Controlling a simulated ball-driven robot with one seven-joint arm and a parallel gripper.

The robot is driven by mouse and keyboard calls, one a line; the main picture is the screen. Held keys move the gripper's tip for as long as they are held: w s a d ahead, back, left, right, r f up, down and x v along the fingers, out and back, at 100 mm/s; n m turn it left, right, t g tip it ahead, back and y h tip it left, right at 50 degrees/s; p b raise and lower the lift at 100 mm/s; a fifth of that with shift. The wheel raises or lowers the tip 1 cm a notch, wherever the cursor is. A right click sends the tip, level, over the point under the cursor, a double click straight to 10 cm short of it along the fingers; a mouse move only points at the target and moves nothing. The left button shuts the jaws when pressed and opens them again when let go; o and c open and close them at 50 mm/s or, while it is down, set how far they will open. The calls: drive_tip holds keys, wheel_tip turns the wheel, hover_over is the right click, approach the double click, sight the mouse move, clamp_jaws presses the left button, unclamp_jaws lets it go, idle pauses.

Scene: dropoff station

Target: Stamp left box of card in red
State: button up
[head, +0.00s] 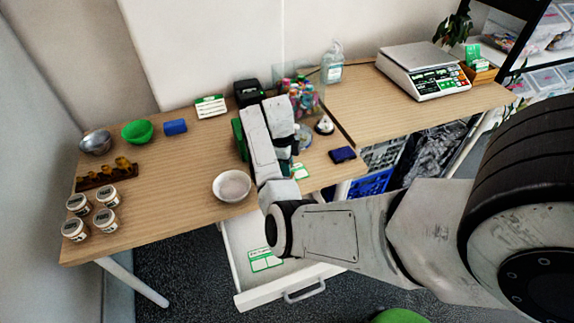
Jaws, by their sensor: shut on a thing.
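My gripper (287,163) is over the middle of the wooden table, mostly hidden behind my own white arm. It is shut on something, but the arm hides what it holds. A white and green card (301,172) lies on the table just right of the gripper, partly covered; its boxes are too small to make out. A dark blue flat case (342,154), perhaps an ink pad, lies further right near the front edge. A small white and black domed object (325,125) stands behind it.
An open white drawer (240,290) juts out below, with a green and white card (266,259) inside. A white bowl (232,186), several jars (107,219) and a green bowl (138,132) stand left. A scale (422,70) stands right.

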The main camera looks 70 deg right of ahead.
drive_tip(key=shift+f+b, duration=0.35)
drive_tip(key=shift+f, duration=0.3)
idle(1.5)
wheel_tip(320, 180, up, 7)
drive_tip(key=p, duration=0.6)
drive_tip(key=shift+r, duration=0.15)
drive_tip(key=shift+s, duration=0.1)
idle(0.8)
